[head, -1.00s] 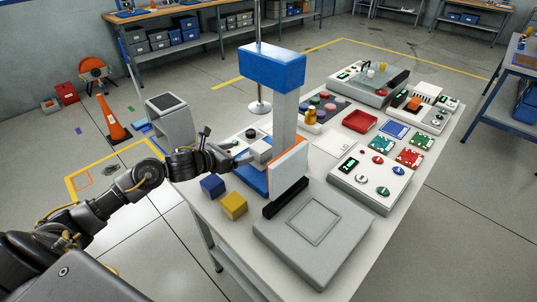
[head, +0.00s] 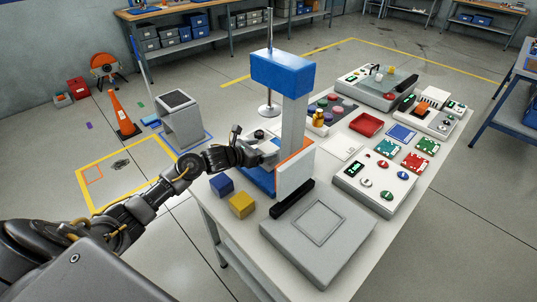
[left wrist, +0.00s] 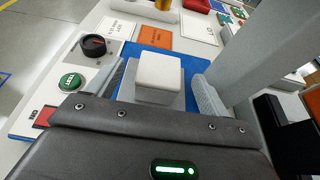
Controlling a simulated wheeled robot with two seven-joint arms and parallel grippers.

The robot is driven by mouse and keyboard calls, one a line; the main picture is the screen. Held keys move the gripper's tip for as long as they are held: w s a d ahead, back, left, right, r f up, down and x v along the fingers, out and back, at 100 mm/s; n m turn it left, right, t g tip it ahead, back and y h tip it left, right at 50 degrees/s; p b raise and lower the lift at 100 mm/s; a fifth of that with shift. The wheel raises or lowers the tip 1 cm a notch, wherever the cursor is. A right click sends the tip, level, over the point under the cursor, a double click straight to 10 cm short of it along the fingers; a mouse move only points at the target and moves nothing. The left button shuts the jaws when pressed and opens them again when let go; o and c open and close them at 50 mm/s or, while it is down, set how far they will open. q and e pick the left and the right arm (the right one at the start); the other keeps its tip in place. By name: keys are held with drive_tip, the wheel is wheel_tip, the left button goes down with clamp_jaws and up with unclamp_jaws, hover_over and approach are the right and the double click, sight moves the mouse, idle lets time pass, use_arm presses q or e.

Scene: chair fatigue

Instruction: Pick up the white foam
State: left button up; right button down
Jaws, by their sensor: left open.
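The white foam (left wrist: 159,76) is a pale block with rounded edges. In the left wrist view it sits on a grey support above a blue base (left wrist: 131,54). My left gripper (left wrist: 160,92) is open, with one grey finger on each side of the foam; I cannot tell whether either touches it. In the head view my left gripper (head: 255,153) reaches in beside the press-like stand with the blue head (head: 283,75), and the foam is mostly hidden there. My right gripper is not in view.
The stand's grey column (left wrist: 240,50) rises close to the right finger. A dial (left wrist: 94,45) and a green button (left wrist: 72,82) lie to the left. Blue (head: 222,186) and yellow (head: 241,205) cubes lie near the table edge. A grey flat unit (head: 318,240) fills the front.

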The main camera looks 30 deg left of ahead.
sight(268, 148)
use_arm(q)
drive_tip(key=shift+p+x, duration=0.55)
drive_tip(key=shift+x, duration=1.5)
drive_tip(key=shift+f, duration=0.1)
drive_tip(key=c, duration=1.1)
